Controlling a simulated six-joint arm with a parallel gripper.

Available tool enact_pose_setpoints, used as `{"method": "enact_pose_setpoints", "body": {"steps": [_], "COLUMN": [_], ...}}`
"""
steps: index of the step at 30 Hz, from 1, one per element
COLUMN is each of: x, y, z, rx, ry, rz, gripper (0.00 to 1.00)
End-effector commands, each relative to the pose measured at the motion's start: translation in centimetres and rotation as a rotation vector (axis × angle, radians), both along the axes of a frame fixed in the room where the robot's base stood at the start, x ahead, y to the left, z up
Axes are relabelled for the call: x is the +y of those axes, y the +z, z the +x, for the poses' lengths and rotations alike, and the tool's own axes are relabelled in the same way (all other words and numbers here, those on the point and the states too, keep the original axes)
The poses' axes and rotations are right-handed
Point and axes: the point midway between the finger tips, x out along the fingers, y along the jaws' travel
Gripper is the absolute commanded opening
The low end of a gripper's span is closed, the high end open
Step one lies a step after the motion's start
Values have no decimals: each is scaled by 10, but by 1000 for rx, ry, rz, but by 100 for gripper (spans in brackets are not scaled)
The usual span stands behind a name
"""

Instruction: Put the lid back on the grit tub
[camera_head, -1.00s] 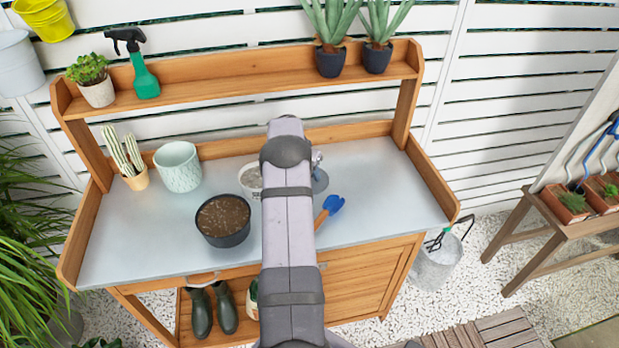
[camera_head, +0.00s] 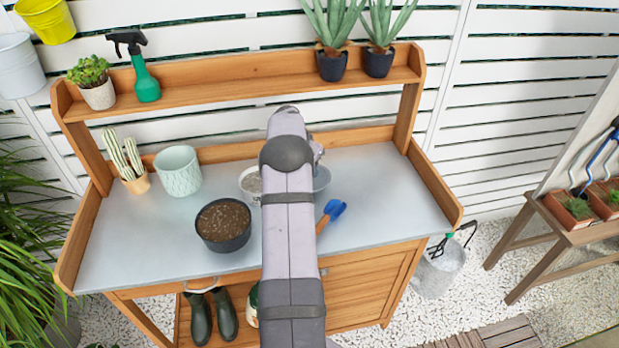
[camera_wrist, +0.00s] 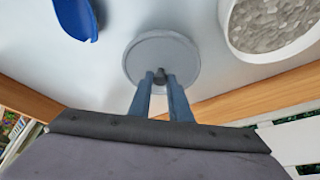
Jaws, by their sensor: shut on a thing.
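The round grey lid (camera_wrist: 160,52) is in the middle of the wrist view, with a small dark knob (camera_wrist: 160,74) on top. My gripper (camera_wrist: 160,80) is shut on the knob, one blue-grey finger on each side. In the head view the lid (camera_head: 322,178) shows partly, just right of my arm. The open white grit tub (camera_wrist: 272,20), full of grey gravel, is at the top right of the wrist view, apart from the lid. In the head view the tub (camera_head: 250,181) is left of my arm, which hides part of it and the gripper.
A blue trowel (camera_head: 333,211) lies right of my arm. A dark pot of soil (camera_head: 223,224), a pale green pot (camera_head: 178,170) and a small cactus pot (camera_head: 137,183) stand left on the bench. The right of the bench top (camera_head: 390,195) is clear.

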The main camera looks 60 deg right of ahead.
Motion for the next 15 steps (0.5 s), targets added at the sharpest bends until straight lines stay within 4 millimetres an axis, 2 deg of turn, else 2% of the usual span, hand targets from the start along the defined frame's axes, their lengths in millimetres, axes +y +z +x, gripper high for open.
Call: {"method": "enact_pose_setpoints", "body": {"steps": [9, 15], "x": [-1, 0], "y": [49, 63], "z": [1, 0], "rx": [-2, -1], "ry": [1, -1], "rz": [-3, -1], "gripper": [0, 0]}}
